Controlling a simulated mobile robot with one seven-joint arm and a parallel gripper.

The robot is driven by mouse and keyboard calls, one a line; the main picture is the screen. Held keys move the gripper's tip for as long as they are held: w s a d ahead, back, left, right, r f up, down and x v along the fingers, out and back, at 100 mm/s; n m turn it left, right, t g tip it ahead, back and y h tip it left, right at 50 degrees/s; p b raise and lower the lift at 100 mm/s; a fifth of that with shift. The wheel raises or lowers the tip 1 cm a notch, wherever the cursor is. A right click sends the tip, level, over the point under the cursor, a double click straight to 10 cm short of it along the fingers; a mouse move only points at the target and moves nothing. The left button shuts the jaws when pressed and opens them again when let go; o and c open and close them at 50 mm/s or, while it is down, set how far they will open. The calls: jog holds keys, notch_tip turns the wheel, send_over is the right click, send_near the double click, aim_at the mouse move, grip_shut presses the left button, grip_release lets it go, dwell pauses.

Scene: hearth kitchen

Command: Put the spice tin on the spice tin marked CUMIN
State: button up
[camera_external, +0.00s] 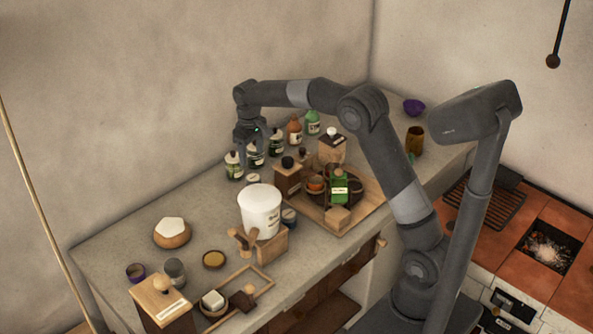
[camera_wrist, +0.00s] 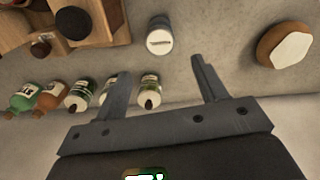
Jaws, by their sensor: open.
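A small round tin with a pale label on its lid (camera_wrist: 160,37) stands on the counter, in the wrist view just beyond my fingertips. It seems to be the small tin (camera_external: 253,179) below my gripper in the external view. My gripper (camera_external: 246,158) is open and empty above the back of the counter, near the bottles; its two fingers also show in the wrist view (camera_wrist: 160,68). Another small dark tin (camera_external: 289,217) stands beside the white tub, partly hidden. I cannot read CUMIN on either tin.
Several labelled bottles (camera_wrist: 150,90) line the wall, one close to my fingers.

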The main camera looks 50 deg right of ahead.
jog(key=s+d+r+t, duration=0.1)
jog(key=s+r, duration=0.5)
jog(key=s, duration=0.3)
jog(key=s+d+r+t, duration=0.1)
jog(key=s+r+t, duration=0.1)
jog(key=s+r, duration=0.65)
jog(key=s+d+f+m+t, duration=0.1)
jog(key=s+f, duration=0.1)
jog(key=s, duration=0.9)
jog(key=s+d+f+m+t, duration=0.1)
jog(key=s+f, duration=0.2)
jog(key=s, duration=0.8)
jog(key=shift+s+f+t, duration=0.3)
jog(key=shift+s+f, duration=0.05)
